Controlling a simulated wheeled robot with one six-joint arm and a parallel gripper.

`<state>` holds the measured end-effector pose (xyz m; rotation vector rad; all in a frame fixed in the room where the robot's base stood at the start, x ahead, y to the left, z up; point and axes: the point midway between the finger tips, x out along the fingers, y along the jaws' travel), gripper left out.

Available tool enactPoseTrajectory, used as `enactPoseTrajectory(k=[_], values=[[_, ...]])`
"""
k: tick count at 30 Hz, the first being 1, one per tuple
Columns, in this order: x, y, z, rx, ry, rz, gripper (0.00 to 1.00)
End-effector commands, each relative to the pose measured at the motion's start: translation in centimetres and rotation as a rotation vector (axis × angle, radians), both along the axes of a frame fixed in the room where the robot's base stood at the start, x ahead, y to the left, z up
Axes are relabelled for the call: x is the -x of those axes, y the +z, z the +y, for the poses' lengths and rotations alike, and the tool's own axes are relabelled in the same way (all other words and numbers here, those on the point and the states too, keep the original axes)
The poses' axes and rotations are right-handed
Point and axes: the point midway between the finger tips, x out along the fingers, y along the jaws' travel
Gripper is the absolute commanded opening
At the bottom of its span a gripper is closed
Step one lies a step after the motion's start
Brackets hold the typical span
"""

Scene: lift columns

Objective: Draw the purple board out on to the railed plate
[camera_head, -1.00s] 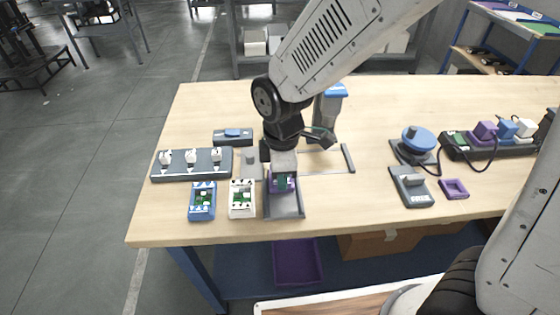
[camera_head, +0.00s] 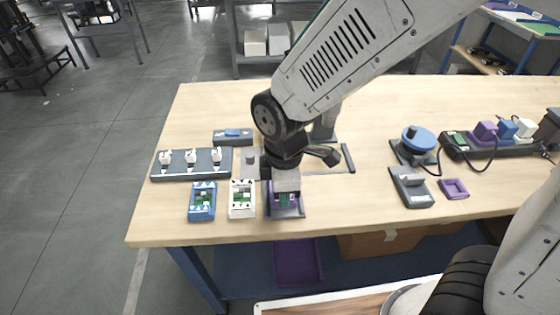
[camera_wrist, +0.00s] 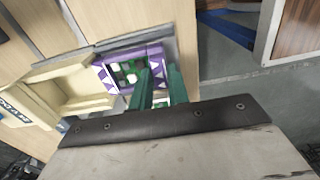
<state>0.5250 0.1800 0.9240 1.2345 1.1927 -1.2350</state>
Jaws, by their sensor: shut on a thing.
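The purple board (camera_head: 272,199) is a small purple frame with a green circuit inside, and it lies over the grey railed plate (camera_head: 290,214) near the table's front edge. My gripper (camera_head: 286,199) points down and is shut on the board, hiding much of it in the head view. In the wrist view, the purple frame with white triangles (camera_wrist: 104,76) shows beside the green fingers of my gripper (camera_wrist: 154,84). The plate's front edge shows just beyond the board. I cannot tell exactly how the board meets the rails.
A white board (camera_head: 242,198) stands close left of the plate, with a blue board (camera_head: 202,201) beyond it. A grey strip with white knobs (camera_head: 191,163) lies behind them. The table between is clear.

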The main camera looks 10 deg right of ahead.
Motion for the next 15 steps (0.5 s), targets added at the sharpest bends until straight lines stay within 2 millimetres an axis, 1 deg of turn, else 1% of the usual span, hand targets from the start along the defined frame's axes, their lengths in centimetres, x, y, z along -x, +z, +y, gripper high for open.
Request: enactPoseTrajectory(k=[3, 5, 6, 8, 15], values=[[0.50, 0.03, 0.04, 0.000, 0.001, -0.001, 0.04], [0.43, 0.02, 0.03, 0.000, 0.001, 0.000, 0.04], [0.43, 0.02, 0.02, 0.000, 0.000, 0.000, 0.20], [0.42, 0.01, 0.02, 0.000, 0.000, 0.000, 0.36], [0.41, 0.01, 0.02, 0.000, 0.000, 0.000, 0.37]])
